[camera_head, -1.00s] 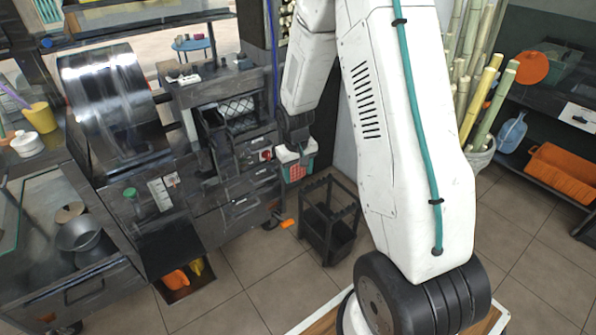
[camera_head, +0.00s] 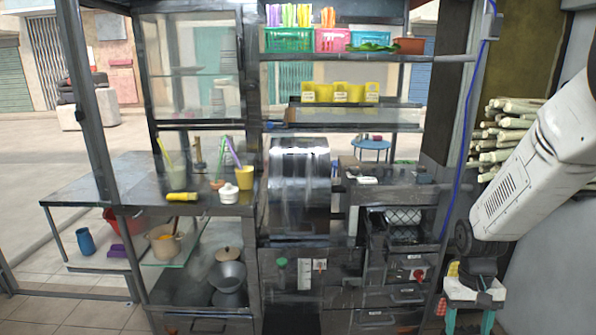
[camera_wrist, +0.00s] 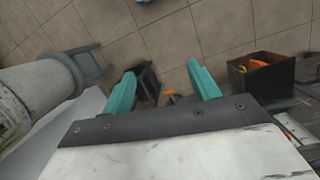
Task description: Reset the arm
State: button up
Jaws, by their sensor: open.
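My gripper (camera_wrist: 162,92) shows in the wrist view with its two teal fingers spread apart and nothing between them. It points down towards the tiled floor.
The sugarcane press with its metal drum (camera_head: 299,185) stands mid-picture. A counter with a yellow cup (camera_head: 243,177) is to its left. Cane stalks (camera_head: 510,125) are stacked behind my arm. The wrist view shows a dark bin (camera_wrist: 262,76) and a black rack (camera_wrist: 147,82) on the floor.

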jog(key=s+a+r+t, duration=0.1)
jog(key=s+a+r, duration=0.2)
jog(key=s+r, duration=0.3)
jog(key=s+a+r+n+t, duration=0.1)
jog(key=s+a+r, duration=0.3)
jog(key=s+r, duration=0.3)
jog(key=s+a+r+n+t, duration=0.1)
jog(key=s+a+r, duration=0.3)
jog(key=r, duration=0.5)
jog(key=shift+s+t, duration=0.4)
jog(key=shift+s, duration=0.85)
jog(key=shift+a, duration=0.1)
